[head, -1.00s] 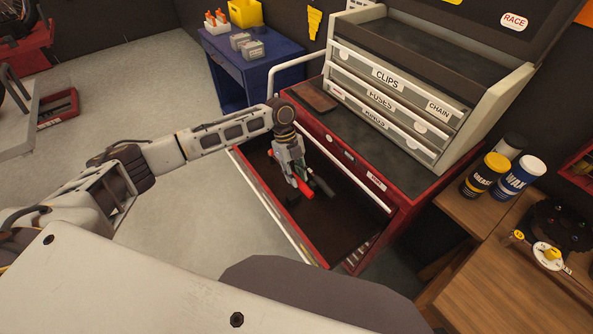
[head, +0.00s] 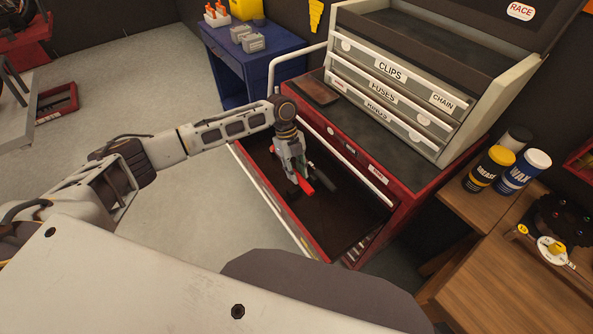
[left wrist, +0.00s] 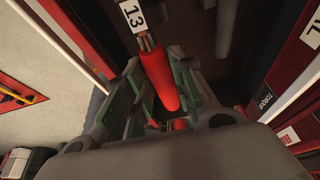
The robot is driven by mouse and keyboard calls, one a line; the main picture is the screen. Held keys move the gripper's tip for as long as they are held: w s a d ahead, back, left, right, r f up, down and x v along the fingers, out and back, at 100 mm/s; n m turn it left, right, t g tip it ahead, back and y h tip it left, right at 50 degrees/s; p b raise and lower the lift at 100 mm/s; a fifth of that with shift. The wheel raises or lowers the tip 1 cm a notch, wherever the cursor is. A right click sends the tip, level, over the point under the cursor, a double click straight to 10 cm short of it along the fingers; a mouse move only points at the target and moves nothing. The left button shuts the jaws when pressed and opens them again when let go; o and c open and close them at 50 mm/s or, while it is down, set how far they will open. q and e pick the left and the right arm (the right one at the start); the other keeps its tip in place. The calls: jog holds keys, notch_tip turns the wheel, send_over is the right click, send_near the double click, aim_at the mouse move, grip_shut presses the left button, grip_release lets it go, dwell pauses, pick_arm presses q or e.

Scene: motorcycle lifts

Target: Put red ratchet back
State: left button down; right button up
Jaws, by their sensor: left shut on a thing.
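The red ratchet (head: 305,186) is in my left gripper (head: 298,180), which is shut on it over the open drawer (head: 345,215) of the red tool chest. In the left wrist view, the red handle (left wrist: 160,82) lies between the two green-padded fingers, and the gripper (left wrist: 165,100) hides part of it. I cannot tell whether the ratchet touches the drawer floor. A dark handle-like thing (head: 323,178) lies just right of the gripper. My right gripper is not in view.
A blue cart (head: 240,60) stands behind. A wooden bench (head: 500,240) with GREASE and WAX cans (head: 490,168) is right. The drawer's near right part is bare.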

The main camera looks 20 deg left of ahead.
pick_arm(q)
jog(key=shift+f+b, duration=2.05)
jog(key=shift+f, duration=0.45)
jog(key=shift+f+b, duration=0.35)
jog(key=shift+f, duration=0.05)
jog(key=shift+f+b, duration=0.45)
jog(key=shift+f, duration=0.2)
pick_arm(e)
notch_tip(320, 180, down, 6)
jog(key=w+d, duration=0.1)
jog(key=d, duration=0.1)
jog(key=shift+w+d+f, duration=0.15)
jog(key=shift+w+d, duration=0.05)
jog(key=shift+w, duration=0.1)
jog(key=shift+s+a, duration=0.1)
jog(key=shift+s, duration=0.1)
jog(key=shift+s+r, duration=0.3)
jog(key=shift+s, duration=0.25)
